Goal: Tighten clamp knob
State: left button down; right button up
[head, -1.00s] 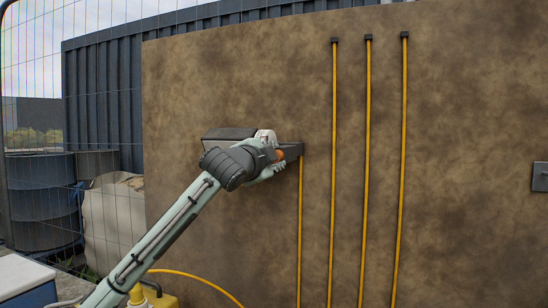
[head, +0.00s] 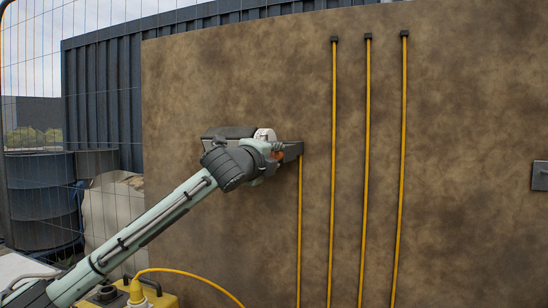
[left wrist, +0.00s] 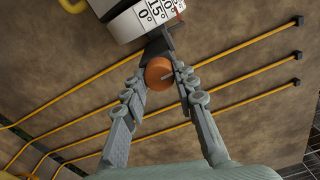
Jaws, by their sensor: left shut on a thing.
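The orange clamp knob (left wrist: 159,73) sits between the two fingers of my left gripper (left wrist: 163,78) in the left wrist view. The fingers are shut on it from both sides. In the head view my left gripper (head: 272,156) is at the wall, with only a little of the orange knob (head: 277,155) showing past it. A dark grey bracket (head: 291,149) lies beside the knob. Behind the gripper is a white part (head: 265,135); in the left wrist view a white dial (left wrist: 140,20) with black numbers shows above the knob. My right gripper is not seen.
The brown wall (head: 470,120) carries several yellow cables (head: 367,170) to the right of the gripper. A grey box (head: 539,176) is at the right edge. A yellow case (head: 155,297) with a yellow hose stands below my left arm. Mesh fencing is at the left.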

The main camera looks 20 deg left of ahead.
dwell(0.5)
pick_arm(q)
jog(key=c, duration=1.2)
grip_release()
jog(key=shift+s, duration=0.15)
jog(key=s, duration=1.1)
jog(key=shift+s+a, duration=0.15)
jog(key=shift+s, duration=0.25)
